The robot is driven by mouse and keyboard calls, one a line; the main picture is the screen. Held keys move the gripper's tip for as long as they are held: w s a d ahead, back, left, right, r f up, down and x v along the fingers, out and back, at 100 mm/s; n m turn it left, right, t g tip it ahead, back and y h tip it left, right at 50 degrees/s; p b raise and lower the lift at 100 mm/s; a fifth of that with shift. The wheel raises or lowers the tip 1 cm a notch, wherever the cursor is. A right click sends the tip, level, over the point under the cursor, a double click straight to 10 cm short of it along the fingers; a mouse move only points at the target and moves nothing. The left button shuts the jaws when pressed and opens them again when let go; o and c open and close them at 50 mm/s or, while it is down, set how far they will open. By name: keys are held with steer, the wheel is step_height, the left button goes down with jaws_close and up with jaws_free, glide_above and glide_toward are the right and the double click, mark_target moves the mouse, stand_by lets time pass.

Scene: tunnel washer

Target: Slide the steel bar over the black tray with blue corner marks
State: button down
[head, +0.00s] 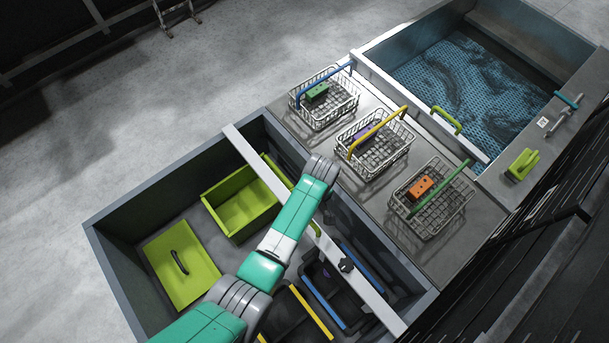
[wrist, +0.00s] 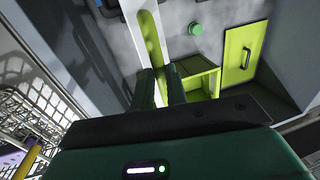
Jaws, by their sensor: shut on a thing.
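The steel bar (head: 255,163) lies across the grey sunken basin, and its far end shows left of my arm. A lime handle (head: 316,229) is on it, partly behind my arm. In the wrist view the lime handle (wrist: 151,40) runs between the two fingers of my gripper (wrist: 160,78), which is shut on it. The gripper is hidden in the head view. The black tray with blue marks (head: 322,283) is low in the basin, with blue strips on two sides. The bar appears to cross above part of it; my arm is close by on the left.
A yellow-marked black tray (head: 285,318) is beside it, partly behind my arm. A lime box (head: 240,212) and lime lid (head: 180,265) are at the basin's left. Wire baskets (head: 378,160) stand on the steel counter. A blue-meshed tank (head: 470,85) is beyond.

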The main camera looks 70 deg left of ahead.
steer(key=c, duration=1.4)
jaws_free()
steer(key=shift+s, duration=0.1)
step_height(320, 180, up, 8)
steer(key=w+p, duration=0.1)
steer(key=shift+w+a+f, duration=0.2)
steer(key=shift+a, duration=0.1)
